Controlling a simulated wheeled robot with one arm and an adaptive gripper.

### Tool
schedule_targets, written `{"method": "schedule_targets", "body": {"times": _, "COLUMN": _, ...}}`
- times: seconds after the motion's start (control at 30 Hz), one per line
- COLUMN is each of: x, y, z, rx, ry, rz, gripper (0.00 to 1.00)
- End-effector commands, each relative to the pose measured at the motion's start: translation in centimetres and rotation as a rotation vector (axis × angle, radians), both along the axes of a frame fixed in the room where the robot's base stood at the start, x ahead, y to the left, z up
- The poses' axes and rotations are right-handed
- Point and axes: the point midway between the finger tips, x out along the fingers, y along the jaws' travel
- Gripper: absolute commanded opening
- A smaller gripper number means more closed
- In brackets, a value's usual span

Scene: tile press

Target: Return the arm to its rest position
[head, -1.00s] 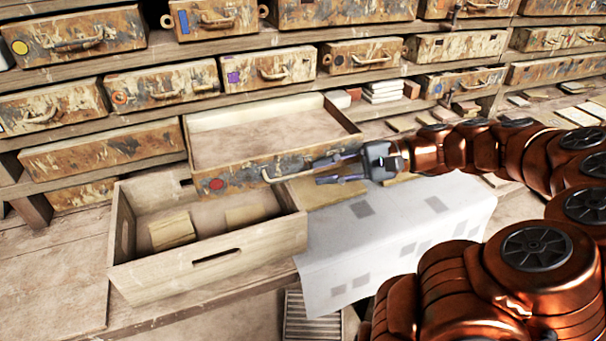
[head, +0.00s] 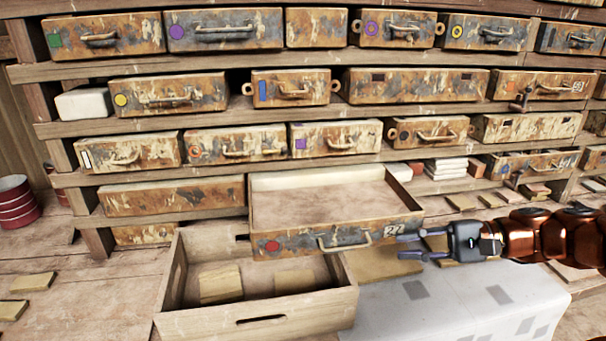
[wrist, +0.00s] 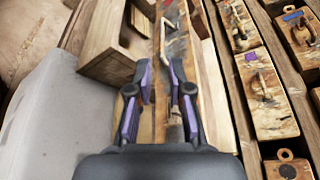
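My gripper (head: 412,246) is open and empty, in front of the right end of the pulled-out drawer, with its fingers pointing left. The drawer (head: 280,246) has a red dot, a metal handle and the number 22, and stands open and empty inside. In the wrist view its front (wrist: 172,45) lies ahead of the fingers. My copper-coloured arm reaches in from the right side in the head view. I cannot tell whether a fingertip touches the drawer.
A wooden crate (head: 258,318) with flat tiles inside stands below the open drawer. A pale sheet with grey squares (head: 450,308) lies to its right. Shelves of closed, weathered drawers (head: 240,142) fill the back. Red tins (head: 16,200) stand at far left.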

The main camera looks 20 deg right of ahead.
Motion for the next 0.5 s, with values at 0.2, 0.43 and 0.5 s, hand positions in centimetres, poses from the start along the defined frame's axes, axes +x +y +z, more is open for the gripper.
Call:
{"method": "schedule_targets", "body": {"times": 0.2, "x": 0.1, "y": 2.6, "z": 0.1, "rx": -0.056, "ry": 0.014, "rz": 0.069, "gripper": 0.2}}
{"method": "schedule_targets", "body": {"times": 0.43, "x": -1.4, "y": 11.2, "z": -0.8, "rx": -0.286, "ry": 0.061, "rz": 0.31, "gripper": 0.2}}
{"method": "schedule_targets", "body": {"times": 0.5, "x": -2.5, "y": 13.5, "z": -1.4, "rx": -0.366, "ry": 0.072, "rz": 0.387, "gripper": 0.2}}
